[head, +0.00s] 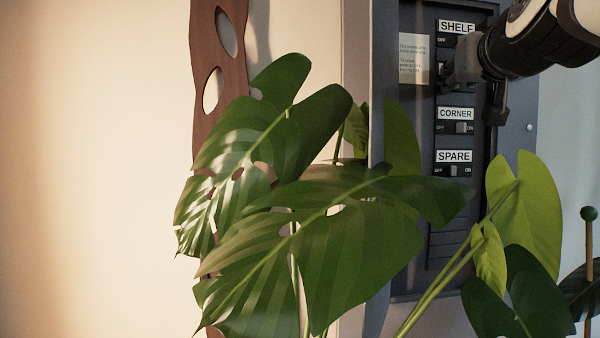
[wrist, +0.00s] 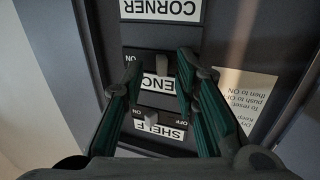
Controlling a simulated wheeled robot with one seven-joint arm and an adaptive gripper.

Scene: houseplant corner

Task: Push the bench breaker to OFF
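The breaker panel (head: 432,205) shows in the head view with its labels in a column. In the head view the bench breaker is hidden behind my gripper (head: 474,85), between the SHELF and CORNER rows. In the wrist view, which is upside down, the bench label (wrist: 158,88) is partly covered and reads "ENC". The grey bench toggle (wrist: 161,65) stands above it. My gripper (wrist: 159,58) is open, with one finger on each side of that toggle. ON shows at the left; the OFF mark is hidden by the right finger. I cannot tell whether a finger touches the toggle.
The shelf breaker toggle (wrist: 152,117) is close below. The corner toggle (head: 461,127) and spare toggle (head: 453,170) are lower on the panel. A paper note (head: 413,58) is beside them. Large monstera leaves (head: 350,235) cover the panel's lower left; a lighter leaf (head: 525,205) stands right.

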